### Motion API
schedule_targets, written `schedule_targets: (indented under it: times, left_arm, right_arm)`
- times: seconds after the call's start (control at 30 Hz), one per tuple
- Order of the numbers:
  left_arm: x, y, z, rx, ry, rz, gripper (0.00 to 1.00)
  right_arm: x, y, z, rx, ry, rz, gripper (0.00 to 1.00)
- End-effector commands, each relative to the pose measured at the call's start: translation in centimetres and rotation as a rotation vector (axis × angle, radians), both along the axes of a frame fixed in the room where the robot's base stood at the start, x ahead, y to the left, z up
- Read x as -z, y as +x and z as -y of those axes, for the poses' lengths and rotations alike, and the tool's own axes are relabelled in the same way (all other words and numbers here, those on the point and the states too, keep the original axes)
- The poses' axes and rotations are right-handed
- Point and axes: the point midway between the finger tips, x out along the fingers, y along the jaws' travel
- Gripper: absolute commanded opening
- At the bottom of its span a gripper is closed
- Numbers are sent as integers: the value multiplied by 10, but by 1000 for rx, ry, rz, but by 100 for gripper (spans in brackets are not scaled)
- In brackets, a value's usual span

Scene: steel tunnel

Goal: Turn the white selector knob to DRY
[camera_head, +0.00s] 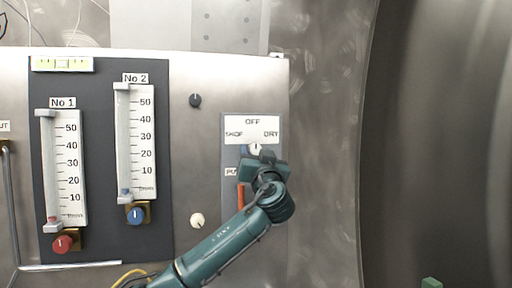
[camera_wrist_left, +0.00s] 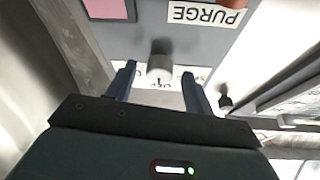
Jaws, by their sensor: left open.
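In the left wrist view, which is upside down, the knob (camera_wrist_left: 160,66) stands between the two open fingertips (camera_wrist_left: 158,76), with a gap on each side. Which label the knob points to cannot be told. My right gripper is not in view.
A red-orange part (camera_head: 240,196) and a PURGE label (camera_wrist_left: 205,14) are close below the knob. A black knob (camera_head: 195,100) and a cream knob (camera_head: 197,220) are to the left, then two gauges (camera_head: 64,165) (camera_head: 137,140). Bare curved steel wall (camera_head: 325,150) lies to the right.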

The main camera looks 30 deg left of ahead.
Motion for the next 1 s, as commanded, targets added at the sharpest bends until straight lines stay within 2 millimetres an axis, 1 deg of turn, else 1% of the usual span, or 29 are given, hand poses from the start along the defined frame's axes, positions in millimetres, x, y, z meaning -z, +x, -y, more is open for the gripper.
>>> schedule_targets:
  times: [0.13, 0.43, 1.0]
  left_arm:
    - [-5, 7, -7, -1, 0, -1, 52]
    - [-4, 9, -9, 1, -1, -1, 52]
    - [-4, 8, -8, 1, -1, -1, 8]
  right_arm:
    - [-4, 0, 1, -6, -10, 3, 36]
    - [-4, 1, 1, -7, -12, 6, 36]
    - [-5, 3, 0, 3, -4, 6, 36]
